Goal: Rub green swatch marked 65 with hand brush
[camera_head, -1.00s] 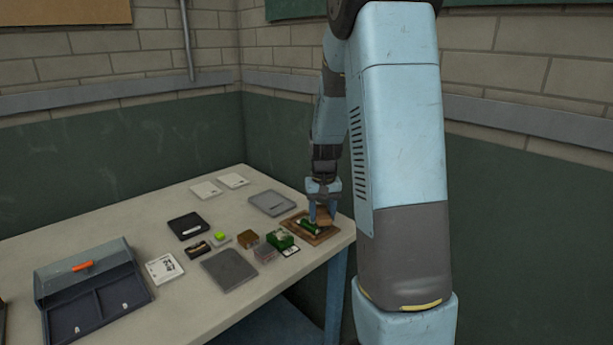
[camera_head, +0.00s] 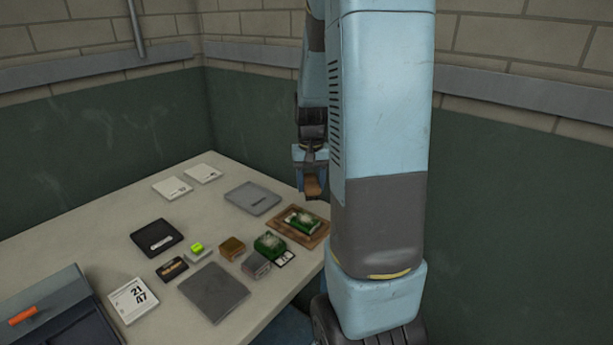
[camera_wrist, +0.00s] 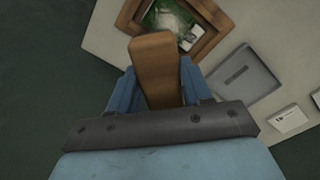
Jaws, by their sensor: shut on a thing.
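My gripper (camera_head: 311,188) is shut on the hand brush, whose brown wooden body (camera_head: 313,187) shows between the fingers. In the wrist view the brush (camera_wrist: 156,70) points away from the wrist, and its bristles are hidden. A green swatch (camera_head: 302,219) with a pale, whitish patch lies in a brown wooden tray (camera_head: 323,232) at the table's far right corner. It also shows in the wrist view (camera_wrist: 172,20), beyond the brush tip. The brush is above and apart from the swatch. A second green block (camera_head: 268,244) stands nearer, beside a small numbered card (camera_head: 285,258). I cannot read a 65.
Grey tray (camera_head: 252,198), black tray (camera_head: 157,238), grey plate (camera_head: 213,292), several small blocks and a card (camera_head: 133,300) lie on the pale table (camera_head: 75,238). A toolbox (camera_head: 50,310) with an orange handle stands front left. Walls stand behind the table.

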